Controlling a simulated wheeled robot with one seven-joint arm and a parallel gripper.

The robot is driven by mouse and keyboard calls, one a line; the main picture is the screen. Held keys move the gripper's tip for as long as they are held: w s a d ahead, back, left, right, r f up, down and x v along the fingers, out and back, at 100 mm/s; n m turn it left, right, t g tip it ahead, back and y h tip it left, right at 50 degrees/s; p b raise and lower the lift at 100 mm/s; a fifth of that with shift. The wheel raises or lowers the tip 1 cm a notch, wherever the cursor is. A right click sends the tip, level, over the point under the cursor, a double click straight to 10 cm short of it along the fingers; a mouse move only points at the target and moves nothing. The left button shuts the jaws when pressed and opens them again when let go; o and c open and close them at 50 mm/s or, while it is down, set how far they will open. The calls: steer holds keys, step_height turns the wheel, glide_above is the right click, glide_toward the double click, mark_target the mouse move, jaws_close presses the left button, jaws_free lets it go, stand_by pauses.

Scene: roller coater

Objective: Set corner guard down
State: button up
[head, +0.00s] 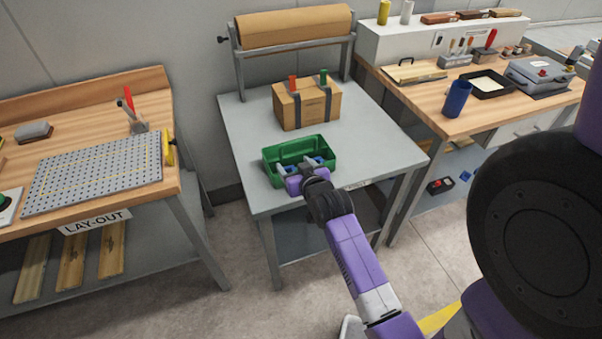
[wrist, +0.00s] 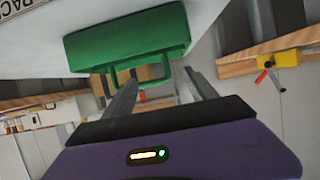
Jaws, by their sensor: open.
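A green tote (head: 290,150) with a handle stands near the front edge of the grey table. It also shows in the wrist view (wrist: 125,42), with its handle beyond my fingers. Small blue pieces (head: 319,161) show in or at the tote; I cannot tell what they are. My gripper (head: 302,168) is at the tote's near side, its fingers reaching over it. In the wrist view my gripper (wrist: 163,85) has its two grey fingers apart with nothing held between them. I cannot pick out a corner guard for certain.
A strapped cardboard box (head: 308,105) with red and green pieces on top stands behind the tote. A paper roll (head: 295,26) is mounted at the back. The grey table (head: 375,145) is clear on the right. Workbenches stand at left (head: 165,190) and right (head: 425,95).

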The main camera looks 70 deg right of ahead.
steer(key=s+a+r+n+t+y, duration=0.15)
steer(key=s+a, duration=0.25)
steer(key=a, duration=0.9)
steer(key=s+a+r+n+t+y, duration=0.1)
steer(key=s+a+n+t+y, duration=0.2)
steer(key=a, duration=1)
steer(key=s+a+r+n+t+y, duration=0.1)
steer(key=s+a+r+n+y, duration=0.4)
steer(key=s+a+r, duration=0.3)
steer(key=s+a, duration=0.3)
steer(key=shift+s+a+r+y, duration=0.25)
steer(key=shift+a+y, duration=0.1)
steer(key=shift+a, duration=0.05)
steer(key=shift+t, duration=0.25)
steer(key=shift+f+b, duration=0.5)
steer(key=shift+b, duration=0.2)
